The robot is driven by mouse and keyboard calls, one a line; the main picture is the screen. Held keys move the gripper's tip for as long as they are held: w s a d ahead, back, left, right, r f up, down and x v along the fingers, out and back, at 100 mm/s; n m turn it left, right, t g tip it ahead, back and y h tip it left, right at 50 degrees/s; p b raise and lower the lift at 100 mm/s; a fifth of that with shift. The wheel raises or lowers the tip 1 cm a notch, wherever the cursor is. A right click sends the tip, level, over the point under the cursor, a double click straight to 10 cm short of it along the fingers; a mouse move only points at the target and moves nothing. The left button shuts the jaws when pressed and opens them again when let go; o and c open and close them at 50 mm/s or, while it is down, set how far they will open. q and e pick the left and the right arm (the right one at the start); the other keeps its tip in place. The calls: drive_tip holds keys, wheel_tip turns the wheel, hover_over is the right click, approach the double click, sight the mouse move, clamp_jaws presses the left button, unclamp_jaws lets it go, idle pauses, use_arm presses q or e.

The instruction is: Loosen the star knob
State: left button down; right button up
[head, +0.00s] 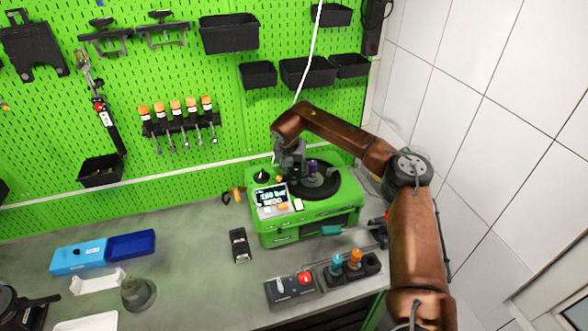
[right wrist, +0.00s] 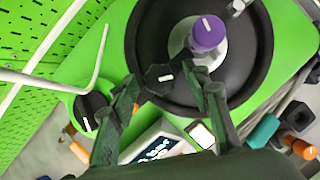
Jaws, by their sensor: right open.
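The star knob (right wrist: 160,77) is small and black with a white mark. In the right wrist view it sits at the edge of the round black disc (right wrist: 150,30), between the fingertips of my right gripper (right wrist: 165,88). The fingers are open on either side of it, with a visible gap; I cannot tell their exact height over it. In the head view my right gripper (head: 289,158) is above the green pump testbench (head: 310,228), and the star knob is hidden there. I do not see my left gripper.
A purple knob (right wrist: 208,32) stands on the disc, and a black round knob (right wrist: 93,112) lies left of my fingers. A bent pale rod (right wrist: 85,55) passes close by. A box with a red button (head: 290,290) and a blue case (head: 100,253) lie on the grey bench.

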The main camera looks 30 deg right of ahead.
drive_tip(key=shift+c, duration=0.2)
drive_tip(key=c, duration=1.1)
